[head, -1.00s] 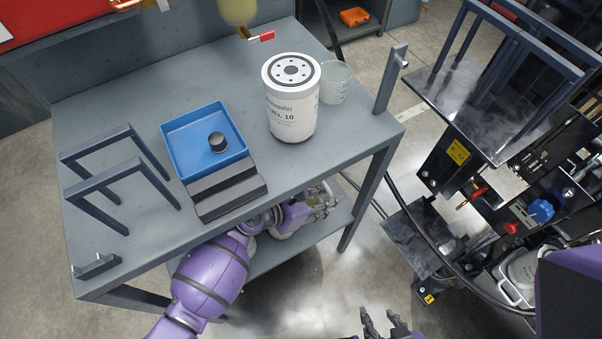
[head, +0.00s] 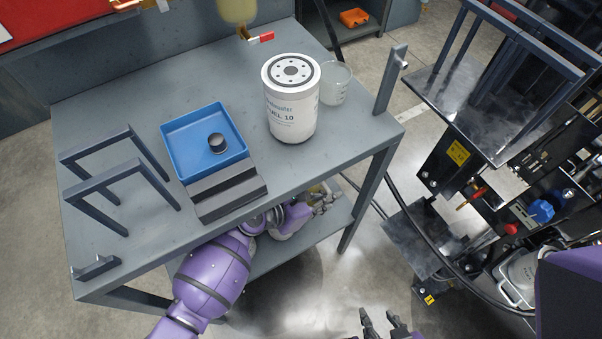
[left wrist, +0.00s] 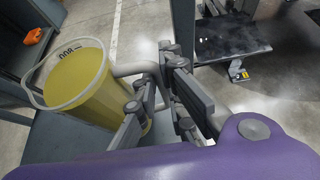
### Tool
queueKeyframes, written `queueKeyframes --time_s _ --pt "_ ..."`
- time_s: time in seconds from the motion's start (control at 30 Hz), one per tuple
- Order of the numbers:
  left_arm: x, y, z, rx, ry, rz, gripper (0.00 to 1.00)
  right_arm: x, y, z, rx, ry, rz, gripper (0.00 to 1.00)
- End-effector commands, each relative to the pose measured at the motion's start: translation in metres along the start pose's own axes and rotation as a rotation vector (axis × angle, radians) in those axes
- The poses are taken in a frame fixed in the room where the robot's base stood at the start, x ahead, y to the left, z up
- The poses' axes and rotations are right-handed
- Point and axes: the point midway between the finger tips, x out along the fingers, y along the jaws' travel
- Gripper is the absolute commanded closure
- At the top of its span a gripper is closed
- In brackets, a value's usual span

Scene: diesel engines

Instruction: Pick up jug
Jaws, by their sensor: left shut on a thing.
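The jug (left wrist: 80,88) is a clear, tapered vessel with yellow liquid in it, at the left of the left wrist view. It stands close beside my left gripper (left wrist: 158,82), whose fingers are shut on its pale handle. In the head view my left gripper (head: 326,199) is low, at the lower shelf under the table top. There the table edge and my arm hide most of the jug. My right gripper (head: 381,322) shows at the bottom edge, its fingers apart and empty, partly cut off.
The grey table (head: 110,95) is above my left arm. On it stand a blue tray (head: 175,135), a white fuel filter (head: 292,105) and a clear beaker (head: 336,85). A table leg (head: 372,195) is right of my left gripper. A black machine (head: 500,180) stands at the right.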

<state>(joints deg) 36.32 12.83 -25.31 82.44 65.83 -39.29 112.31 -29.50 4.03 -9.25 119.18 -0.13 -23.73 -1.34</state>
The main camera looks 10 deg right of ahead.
Motion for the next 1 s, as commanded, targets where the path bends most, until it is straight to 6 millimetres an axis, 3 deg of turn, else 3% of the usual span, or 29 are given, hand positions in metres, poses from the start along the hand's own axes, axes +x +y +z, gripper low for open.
queueKeyframes --time_s 0.47,1.0 --pt "-0.003 0.001 0.008 0.004 -0.004 0.002 1.00 -0.001 0.000 -0.005 0.000 0.007 0.000 0.60" --pt "-0.017 0.001 0.035 0.003 -0.007 0.002 1.00 -0.008 0.002 -0.014 0.000 0.018 0.003 0.60"
